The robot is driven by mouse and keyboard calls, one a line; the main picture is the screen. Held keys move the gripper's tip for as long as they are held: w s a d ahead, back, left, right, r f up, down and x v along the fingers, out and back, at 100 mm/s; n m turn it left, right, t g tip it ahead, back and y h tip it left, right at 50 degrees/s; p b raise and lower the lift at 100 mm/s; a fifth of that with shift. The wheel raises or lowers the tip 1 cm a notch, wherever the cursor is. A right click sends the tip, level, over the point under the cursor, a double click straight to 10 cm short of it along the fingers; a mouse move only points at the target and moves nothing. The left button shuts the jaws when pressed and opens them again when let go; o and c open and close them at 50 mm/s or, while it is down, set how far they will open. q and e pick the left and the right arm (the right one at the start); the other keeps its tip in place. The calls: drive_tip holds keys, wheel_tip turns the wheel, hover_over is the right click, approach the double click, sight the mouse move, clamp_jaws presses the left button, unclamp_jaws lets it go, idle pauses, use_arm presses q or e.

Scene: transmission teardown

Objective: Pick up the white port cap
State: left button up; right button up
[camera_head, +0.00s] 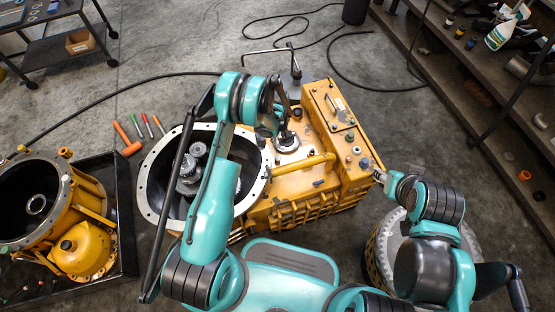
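A pale round fitting (287,146) with a dark centre sits on top of the yellow transmission housing (285,185). It is the only thing there that looks like the white port cap, but I cannot tell the cap from its port. My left gripper (284,131) reaches down over this fitting and hides part of it. Its dark fingers are small and partly covered by my arm, so I cannot tell whether they are open or touching it. My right gripper (381,177) is at the right side of the yellow control box (335,118); its fingers are unclear.
The open bell housing (151,182) with gears inside is left of the transmission. A black tray (124,205) holds another yellow housing (88,249). Several coloured tools (133,126) lie on the floor. A shelf (470,75) stands at the right, and cables cross the floor.

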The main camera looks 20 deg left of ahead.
use_arm(q)
drive_tip(key=n+b, duration=0.1)
hover_over(278, 158)
drive_tip(key=shift+g, duration=0.3)
wheel_tip(278, 158, down, 10)
drive_tip(key=shift+f, duration=0.1)
wheel_tip(278, 158, down, 5)
drive_tip(key=shift+r+b, duration=0.1)
drive_tip(key=shift+b, duration=1)
clamp_jaws()
